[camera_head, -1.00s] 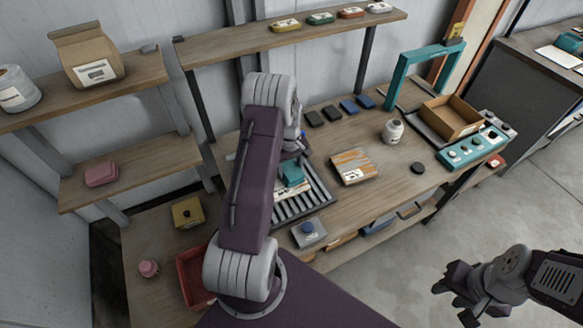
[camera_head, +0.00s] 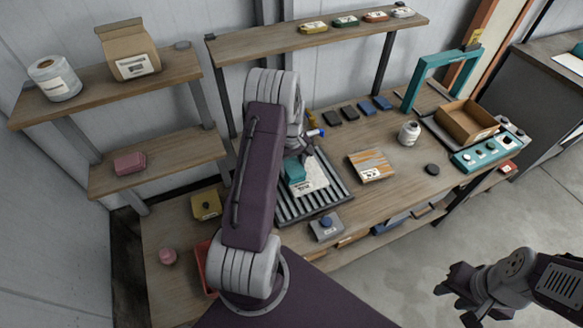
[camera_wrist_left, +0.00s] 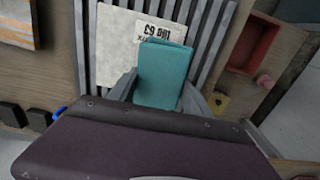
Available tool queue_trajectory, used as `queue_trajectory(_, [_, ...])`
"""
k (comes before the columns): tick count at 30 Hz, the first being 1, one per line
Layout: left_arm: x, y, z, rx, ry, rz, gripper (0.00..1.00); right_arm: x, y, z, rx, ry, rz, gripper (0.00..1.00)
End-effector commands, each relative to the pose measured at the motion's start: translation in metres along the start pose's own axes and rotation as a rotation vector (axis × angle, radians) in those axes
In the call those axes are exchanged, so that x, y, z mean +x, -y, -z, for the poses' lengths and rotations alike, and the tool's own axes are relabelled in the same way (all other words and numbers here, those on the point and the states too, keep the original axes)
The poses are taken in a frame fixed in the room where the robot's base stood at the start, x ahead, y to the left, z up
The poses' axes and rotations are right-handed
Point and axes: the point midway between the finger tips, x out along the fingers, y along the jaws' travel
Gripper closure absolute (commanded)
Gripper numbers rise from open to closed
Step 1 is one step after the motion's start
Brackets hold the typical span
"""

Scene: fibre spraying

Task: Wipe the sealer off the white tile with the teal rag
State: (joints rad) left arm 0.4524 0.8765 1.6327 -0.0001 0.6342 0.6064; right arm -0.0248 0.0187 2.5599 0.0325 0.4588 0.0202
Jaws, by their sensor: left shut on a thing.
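The white tile (camera_head: 314,177) lies on a dark slatted rack (camera_head: 318,203) on the bench. It also shows in the left wrist view (camera_wrist_left: 113,48), with dark print along one edge. I cannot make out sealer on its visible part. My left gripper (camera_head: 301,157) is shut on the teal rag (camera_head: 294,168). In the left wrist view the rag (camera_wrist_left: 163,72) sits between the fingers and covers one side of the tile. I cannot tell whether it touches the tile. My right gripper (camera_head: 453,293) is open and empty over the floor at lower right.
A striped wooden board (camera_head: 371,165), a white jar (camera_head: 409,133) and a black puck (camera_head: 432,169) stand right of the rack. A blue-buttoned box (camera_head: 326,227) is at the front edge. A teal frame (camera_head: 437,72) and cardboard box (camera_head: 466,121) stand further right.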

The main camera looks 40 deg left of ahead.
Motion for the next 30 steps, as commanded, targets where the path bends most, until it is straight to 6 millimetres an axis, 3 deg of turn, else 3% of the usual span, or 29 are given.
queue_trajectory(15, [-0.049, 0.0, 0.0, 0.009, -0.001, -0.001, 0.8, -0.04, 0.001, 0.004, 0.0, 0.0, 0.0, 0.64])
queue_trajectory(30, [-0.051, 0.0, 0.0, 0.009, -0.001, -0.001, 0.8, -0.04, 0.001, 0.004, 0.0, 0.0, 0.0, 0.64])
